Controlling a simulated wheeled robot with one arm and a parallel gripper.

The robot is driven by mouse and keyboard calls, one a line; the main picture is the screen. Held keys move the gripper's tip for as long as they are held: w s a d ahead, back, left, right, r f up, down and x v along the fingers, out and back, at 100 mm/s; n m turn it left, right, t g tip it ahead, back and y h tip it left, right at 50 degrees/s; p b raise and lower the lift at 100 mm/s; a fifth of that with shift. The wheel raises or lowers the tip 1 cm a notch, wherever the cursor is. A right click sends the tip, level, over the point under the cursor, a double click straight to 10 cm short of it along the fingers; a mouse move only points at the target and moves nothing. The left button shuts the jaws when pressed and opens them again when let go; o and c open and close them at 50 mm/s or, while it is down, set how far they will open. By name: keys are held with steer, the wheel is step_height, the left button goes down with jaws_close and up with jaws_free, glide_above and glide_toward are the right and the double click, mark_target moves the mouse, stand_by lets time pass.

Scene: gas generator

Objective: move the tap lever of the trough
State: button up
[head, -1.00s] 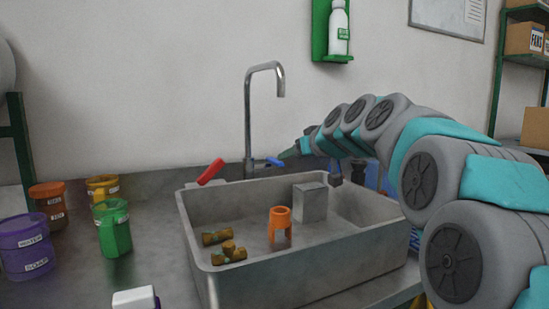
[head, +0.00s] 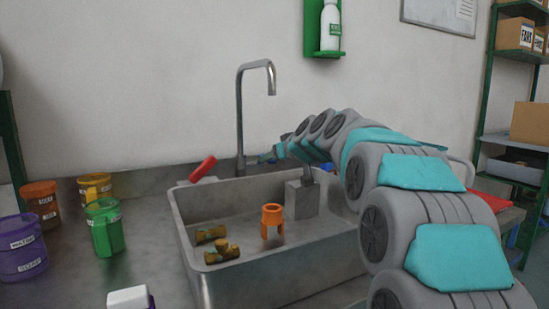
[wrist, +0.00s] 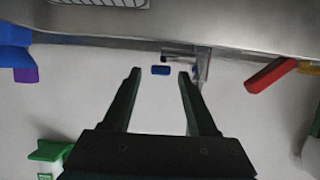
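The grey metal trough (head: 290,262) is set in the bench, with a tall curved tap (head: 240,112) behind it. A red lever (head: 203,168) sticks out left of the tap; it also shows at right in the wrist view (wrist: 270,76). The blue lever (wrist: 160,70) is right of the tap in the head view, largely hidden there by my gripper (head: 272,154). In the wrist view my gripper (wrist: 160,74) is open, with the blue lever's end between its fingertips and a gap on both sides. I see no contact.
An orange stool-shaped piece (head: 272,221), brass fittings (head: 217,244) and a grey block (head: 302,199) are in the trough. A purple bucket (head: 20,247), green pot (head: 105,230) and other pots stand left. A soap bottle (head: 330,27) hangs above on the wall.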

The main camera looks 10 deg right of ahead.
jaws_close()
stand_by(1.2)
